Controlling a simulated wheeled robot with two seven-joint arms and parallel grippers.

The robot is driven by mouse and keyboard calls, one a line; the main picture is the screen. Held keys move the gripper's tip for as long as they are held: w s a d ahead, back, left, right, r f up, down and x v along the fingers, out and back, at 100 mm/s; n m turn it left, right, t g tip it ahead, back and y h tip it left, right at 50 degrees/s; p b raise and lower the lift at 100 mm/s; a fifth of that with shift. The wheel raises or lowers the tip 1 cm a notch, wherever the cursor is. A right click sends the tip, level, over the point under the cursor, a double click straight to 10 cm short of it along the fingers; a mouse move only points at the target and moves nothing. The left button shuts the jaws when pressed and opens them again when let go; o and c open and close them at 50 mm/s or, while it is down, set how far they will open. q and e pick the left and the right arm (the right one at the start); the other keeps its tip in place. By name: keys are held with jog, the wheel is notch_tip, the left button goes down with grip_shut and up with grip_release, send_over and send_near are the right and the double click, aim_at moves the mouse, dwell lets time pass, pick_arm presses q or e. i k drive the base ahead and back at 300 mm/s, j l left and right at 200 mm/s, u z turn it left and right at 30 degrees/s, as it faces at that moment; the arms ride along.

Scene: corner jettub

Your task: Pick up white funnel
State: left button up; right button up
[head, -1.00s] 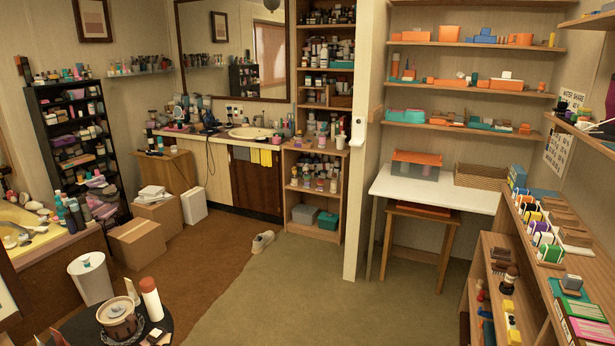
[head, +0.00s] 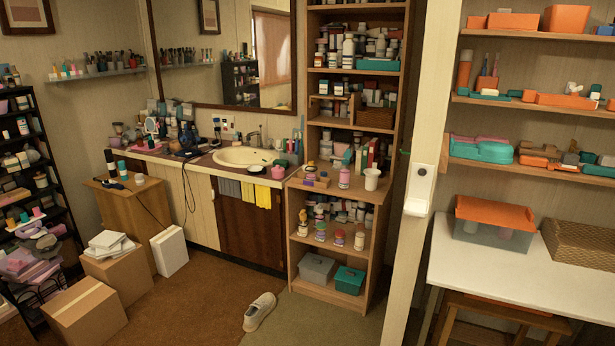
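I cannot make out a white funnel for certain. A small white cup-shaped thing (head: 372,179), wider at its top, stands at the right end of the middle ledge of the tall wooden shelf (head: 297,215). It is too small to tell whether it is a funnel. A small white object (head: 572,88) of unclear shape is on the right wall shelf. Neither of my grippers is in view.
A white post (head: 428,120) stands between the tall shelf and the white table (head: 500,268). A shoe (head: 259,311) lies on the floor before the shelf. Cardboard boxes (head: 85,312) stand at the left. The floor between boxes and shoe is clear.

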aim_at(373, 172)
jog(key=i, duration=2.9)
jog(key=i+z, duration=0.25)
jog(key=i+j+z, duration=0.2)
jog(key=i, duration=0.25)
